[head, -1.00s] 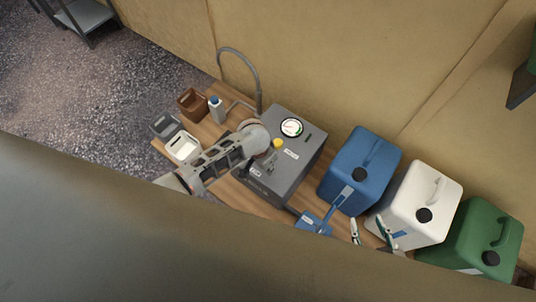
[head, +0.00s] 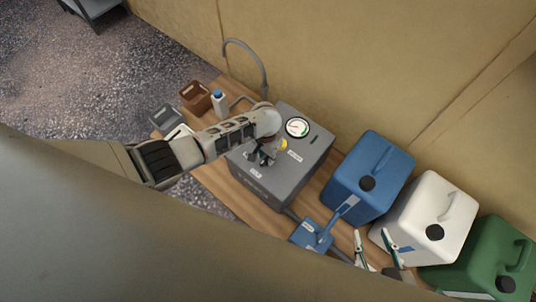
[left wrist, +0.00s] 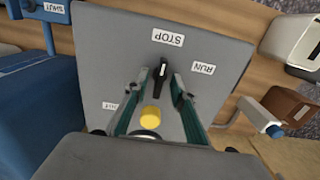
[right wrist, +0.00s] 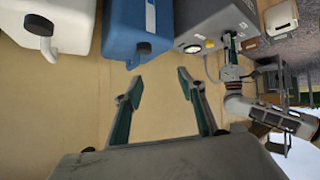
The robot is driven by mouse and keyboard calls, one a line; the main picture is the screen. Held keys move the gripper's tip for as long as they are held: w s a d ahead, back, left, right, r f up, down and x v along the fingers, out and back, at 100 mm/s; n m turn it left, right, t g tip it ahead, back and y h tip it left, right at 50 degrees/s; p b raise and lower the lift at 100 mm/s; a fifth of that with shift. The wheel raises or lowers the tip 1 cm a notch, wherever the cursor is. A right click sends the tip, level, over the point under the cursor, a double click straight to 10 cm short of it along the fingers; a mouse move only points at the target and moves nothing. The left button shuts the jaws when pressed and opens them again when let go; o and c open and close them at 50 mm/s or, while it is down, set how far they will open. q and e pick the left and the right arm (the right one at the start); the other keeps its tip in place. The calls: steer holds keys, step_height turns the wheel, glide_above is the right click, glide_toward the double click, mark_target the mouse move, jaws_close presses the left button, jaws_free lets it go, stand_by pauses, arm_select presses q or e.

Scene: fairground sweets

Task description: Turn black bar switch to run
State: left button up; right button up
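The black bar switch (left wrist: 161,80) is on the top of a grey box (left wrist: 100,55), and its white-marked end points toward the STOP label (left wrist: 168,38). The RUN label (left wrist: 203,68) is to the right of it in the left wrist view. My left gripper (left wrist: 160,72) is open, one teal finger on each side of the bar; I cannot tell whether they touch it. In the head view my left gripper (head: 262,154) is over the grey box (head: 285,182) and hides the switch. My right gripper (head: 372,238) is open and empty; it also shows in the right wrist view (right wrist: 159,80).
A yellow knob (left wrist: 151,116) and a round gauge (head: 297,127) are on the box close to my left gripper. Blue (head: 368,170), white (head: 425,220) and green (head: 485,255) canisters stand to the right. A blue-capped bottle (head: 219,103) and small bins stand left.

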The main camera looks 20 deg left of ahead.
arm_select(q)
steer(key=shift+f, duration=0.35)
steer(key=shift+w+r, duration=0.1)
jaws_close()
